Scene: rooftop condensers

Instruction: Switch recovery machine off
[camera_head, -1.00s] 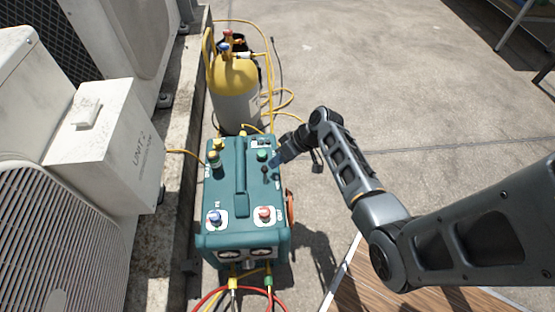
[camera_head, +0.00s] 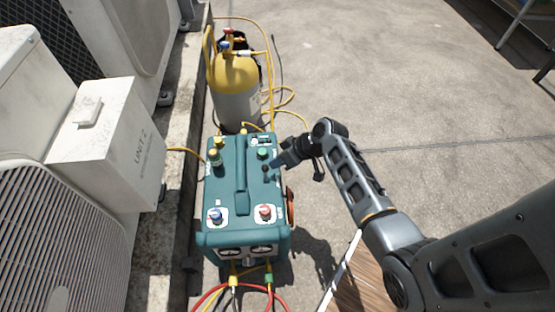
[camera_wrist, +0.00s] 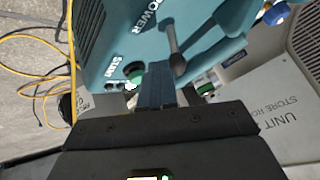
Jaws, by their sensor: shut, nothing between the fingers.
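The teal recovery machine (camera_head: 222,190) stands upright on the concrete. Its top has a carry handle, blue and red knobs at the near end, and a green button (camera_head: 263,153) at the far right. A dark toggle lever (camera_head: 266,172) stands near that button. In the wrist view the lever (camera_wrist: 175,50) rises beside the word POWER, and the green button (camera_wrist: 133,70) sits by the word START. My gripper (camera_head: 279,162) is shut and empty over the machine's right side. In the wrist view its fingertips (camera_wrist: 158,72) are close beside the lever; contact is unclear.
A yellow-topped grey cylinder (camera_head: 238,95) stands behind the machine, with yellow hoses around it. Red and yellow hoses (camera_head: 235,290) leave the front. A concrete kerb (camera_head: 178,190) and white condenser units (camera_head: 108,140) border the left. Open concrete lies to the right.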

